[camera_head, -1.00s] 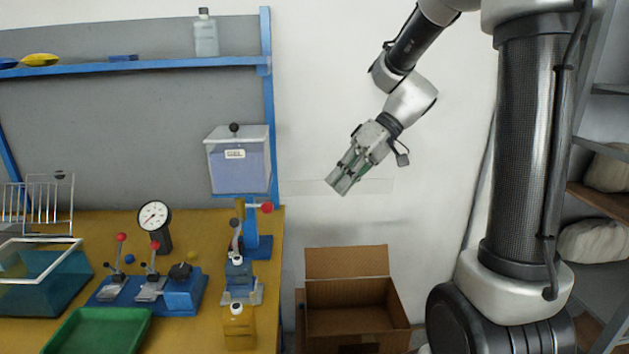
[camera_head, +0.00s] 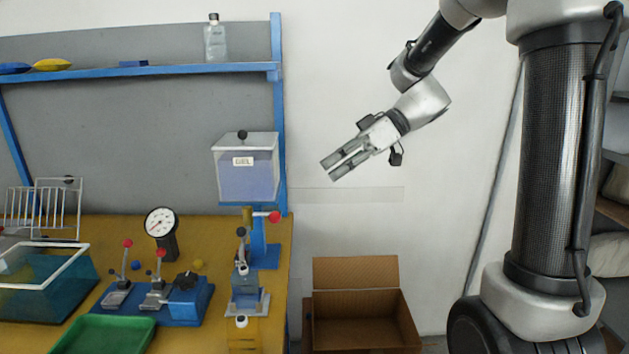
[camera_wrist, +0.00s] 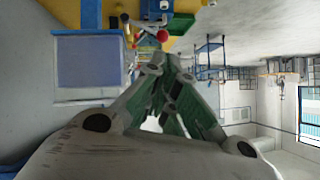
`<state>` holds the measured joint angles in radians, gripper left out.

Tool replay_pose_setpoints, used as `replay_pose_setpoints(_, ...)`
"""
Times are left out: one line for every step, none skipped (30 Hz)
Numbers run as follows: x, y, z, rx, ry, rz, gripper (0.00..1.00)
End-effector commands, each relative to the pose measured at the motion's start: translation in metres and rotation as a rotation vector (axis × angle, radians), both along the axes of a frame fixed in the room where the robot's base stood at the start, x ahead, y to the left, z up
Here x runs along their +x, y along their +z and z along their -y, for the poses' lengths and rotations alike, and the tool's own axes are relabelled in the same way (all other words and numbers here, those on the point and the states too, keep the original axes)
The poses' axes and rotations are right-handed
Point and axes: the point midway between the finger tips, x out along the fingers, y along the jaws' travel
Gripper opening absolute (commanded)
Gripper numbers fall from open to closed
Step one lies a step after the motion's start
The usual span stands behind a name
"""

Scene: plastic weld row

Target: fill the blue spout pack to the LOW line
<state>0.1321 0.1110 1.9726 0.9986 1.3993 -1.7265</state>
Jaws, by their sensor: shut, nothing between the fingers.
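The blue spout pack (camera_head: 246,284) with a white cap stands upright in a small clamp stand on the bench, in front of the gel tank. The clear tank (camera_head: 248,178), labelled GEL, holds bluish liquid and also shows in the wrist view (camera_wrist: 90,62). Below it is a tap with a red knob (camera_head: 274,216); the red knob shows in the wrist view (camera_wrist: 162,35). The LOW line and the pack's fill level are too small to read. My gripper (camera_head: 328,170) is shut and empty in the air, right of the tank and apart from it.
A yellow spout pack (camera_head: 242,337) stands in front of the blue one. A blue lever fixture (camera_head: 190,306), dial gauge (camera_head: 161,222), green tray (camera_head: 98,338) and teal tank (camera_head: 40,298) lie left. An open cardboard box (camera_head: 358,318) stands right of the bench. Air around my gripper is clear.

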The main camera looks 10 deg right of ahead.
Motion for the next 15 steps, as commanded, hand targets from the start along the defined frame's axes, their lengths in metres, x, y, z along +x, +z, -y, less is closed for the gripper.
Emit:
replay_pose_setpoints(-0.001, -0.005, -0.007, 0.0, 0.003, -0.002, 0.0)
replay_pose_setpoints(-0.001, -0.008, -0.012, -0.001, 0.004, -0.002, 0.0)
replay_pose_setpoints(-0.001, -0.012, -0.018, 0.001, 0.004, -0.003, 0.0)
replay_pose_setpoints(-0.001, -0.016, -0.024, 0.001, 0.004, -0.003, 0.0)
replay_pose_setpoints(-0.001, -0.019, -0.029, 0.0, 0.005, -0.003, 0.0)
replay_pose_setpoints(-0.001, -0.024, -0.037, -0.001, 0.005, -0.003, 0.0)
replay_pose_setpoints(-0.001, -0.028, -0.042, 0.0, 0.005, -0.004, 0.0)
replay_pose_setpoints(-0.001, -0.031, -0.048, 0.0, 0.004, -0.004, 0.0)
replay_pose_setpoints(-0.002, -0.036, -0.055, -0.001, 0.005, -0.004, 0.0)
replay_pose_setpoints(-0.001, -0.04, -0.06, 0.0, 0.004, -0.004, 0.0)
replay_pose_setpoints(-0.001, -0.043, -0.066, 0.0, 0.004, -0.004, 0.0)
replay_pose_setpoints(-0.001, -0.047, -0.072, 0.0, 0.004, -0.004, 0.0)
replay_pose_setpoints(-0.002, -0.05, -0.077, -0.001, 0.003, -0.003, 0.0)
replay_pose_setpoints(-0.002, -0.053, -0.081, 0.0, 0.004, -0.004, 0.0)
replay_pose_setpoints(-0.001, -0.057, -0.086, 0.0, 0.002, -0.003, 0.0)
